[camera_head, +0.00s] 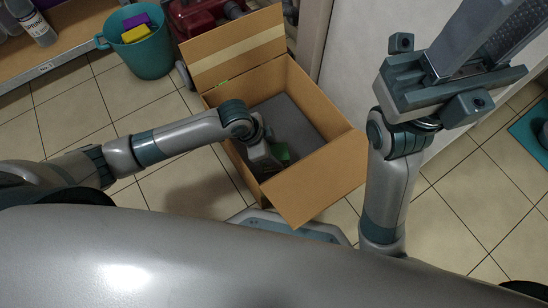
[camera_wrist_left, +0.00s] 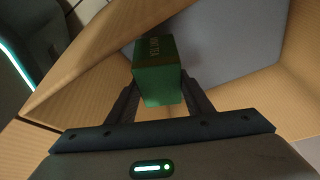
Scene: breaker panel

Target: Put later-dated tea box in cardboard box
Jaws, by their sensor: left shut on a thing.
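A green tea box (camera_wrist_left: 158,78) with lettering on its side is held between the fingers of my left gripper (camera_wrist_left: 160,95). In the left wrist view it sits over the inside of the cardboard box (camera_wrist_left: 290,105). In the head view my left gripper (camera_head: 270,160) reaches down inside the open cardboard box (camera_head: 318,182), and a bit of the green tea box (camera_head: 281,153) shows beside it. No date can be read. My right gripper (camera_head: 440,85) is raised at the upper right, away from the box; its jaw state is unclear.
A teal bucket (camera_head: 146,55) with purple and yellow items stands at the upper left by a wooden shelf (camera_head: 75,50). A dark red object (camera_head: 205,15) is behind the cardboard box. Tiled floor (camera_head: 75,115) is clear to the left. A white wall panel (camera_head: 350,75) rises at the right.

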